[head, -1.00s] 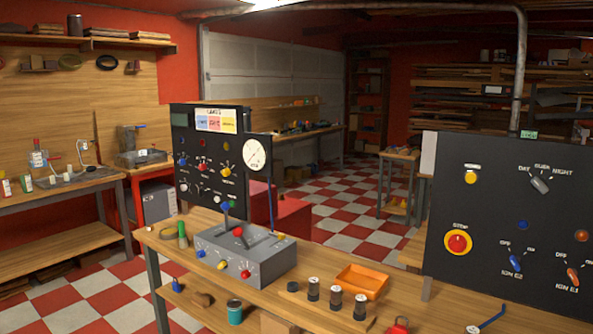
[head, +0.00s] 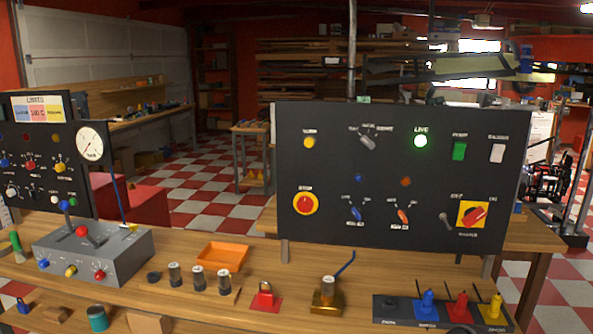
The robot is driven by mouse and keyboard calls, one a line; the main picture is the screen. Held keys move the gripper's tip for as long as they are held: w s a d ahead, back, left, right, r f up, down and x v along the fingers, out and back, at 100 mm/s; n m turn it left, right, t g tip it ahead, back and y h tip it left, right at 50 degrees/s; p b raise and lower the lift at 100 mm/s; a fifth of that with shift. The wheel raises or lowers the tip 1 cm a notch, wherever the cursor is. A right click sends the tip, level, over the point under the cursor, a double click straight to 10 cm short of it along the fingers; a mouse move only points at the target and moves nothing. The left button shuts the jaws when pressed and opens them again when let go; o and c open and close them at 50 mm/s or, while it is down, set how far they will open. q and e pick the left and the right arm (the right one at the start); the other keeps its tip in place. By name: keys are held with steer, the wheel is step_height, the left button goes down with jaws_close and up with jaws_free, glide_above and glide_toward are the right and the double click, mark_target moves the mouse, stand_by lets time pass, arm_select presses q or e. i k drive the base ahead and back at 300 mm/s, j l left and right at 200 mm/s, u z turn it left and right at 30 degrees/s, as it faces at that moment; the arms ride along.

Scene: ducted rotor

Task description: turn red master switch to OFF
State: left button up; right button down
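The red master switch (head: 474,215) is a red rotary knob on a yellow square plate. It sits at the lower right of the black upright panel (head: 330,130). Its knob is tilted toward the upper right, on the side of the right-hand label; the small lettering is hard to read. Neither of my grippers shows in the head view.
A wooden bench stands in front of the panel with a red padlock (head: 265,297), a brass block (head: 328,303), an orange tray (head: 222,257) and a grey lever box (head: 95,250). A round red stop button (head: 305,203) is at the panel's lower left.

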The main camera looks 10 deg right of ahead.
mark_target(473, 214)
steer(key=z, duration=1.25)
